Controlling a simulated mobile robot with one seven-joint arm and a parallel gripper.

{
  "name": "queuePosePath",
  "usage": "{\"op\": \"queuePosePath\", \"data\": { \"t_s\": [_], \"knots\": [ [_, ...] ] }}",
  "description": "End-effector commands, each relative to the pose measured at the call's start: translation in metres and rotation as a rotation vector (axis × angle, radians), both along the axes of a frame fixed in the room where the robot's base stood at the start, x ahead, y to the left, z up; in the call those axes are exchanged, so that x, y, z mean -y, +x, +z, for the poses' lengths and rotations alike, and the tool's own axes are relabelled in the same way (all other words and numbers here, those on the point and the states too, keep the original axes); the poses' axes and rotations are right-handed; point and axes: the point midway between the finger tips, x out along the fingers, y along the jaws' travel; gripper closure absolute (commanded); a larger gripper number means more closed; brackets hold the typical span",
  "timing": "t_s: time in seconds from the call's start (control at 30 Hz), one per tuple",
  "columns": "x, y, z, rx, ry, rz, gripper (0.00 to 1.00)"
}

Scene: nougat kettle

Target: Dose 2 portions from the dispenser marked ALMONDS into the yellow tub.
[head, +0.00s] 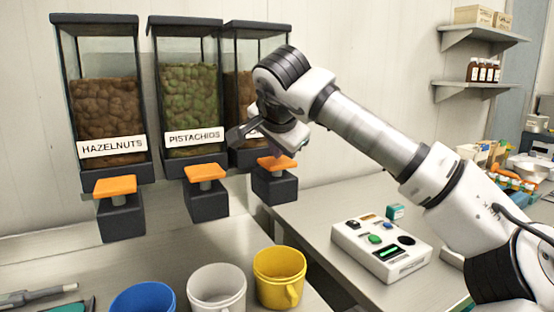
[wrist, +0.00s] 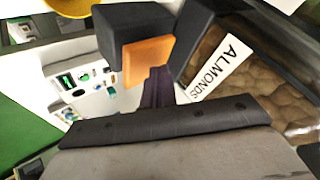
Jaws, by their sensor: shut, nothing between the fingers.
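The dispenser marked ALMONDS (wrist: 222,66) hangs on the wall. In the head view it is the rightmost dispenser (head: 243,90), partly hidden behind my arm. Its orange push plate (head: 270,163) sits on a dark outlet block (head: 275,187); the plate also shows in the wrist view (wrist: 147,60). The yellow tub (head: 279,280) stands upright on the counter below this outlet; the inside that shows looks plain yellow, its bottom is hidden. My gripper (head: 284,152) is shut and empty, its fingertips just above or at the orange plate. I cannot tell whether they touch it.
Dispensers marked HAZELNUTS (head: 107,105) and PISTACHIOS (head: 190,100) hang to the left. A grey-white tub (head: 217,290) and a blue tub (head: 143,299) stand left of the yellow one. A white control box (head: 380,250) with buttons sits on the right-hand counter.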

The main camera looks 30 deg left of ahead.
Motion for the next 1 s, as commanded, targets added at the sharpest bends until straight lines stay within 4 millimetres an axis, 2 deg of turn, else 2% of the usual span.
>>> {"op": "queuePosePath", "data": {
  "t_s": [1.0],
  "knots": [
    [0.0,0.0,-0.013,-0.003,-0.002,0.001,1.0]
  ]
}}
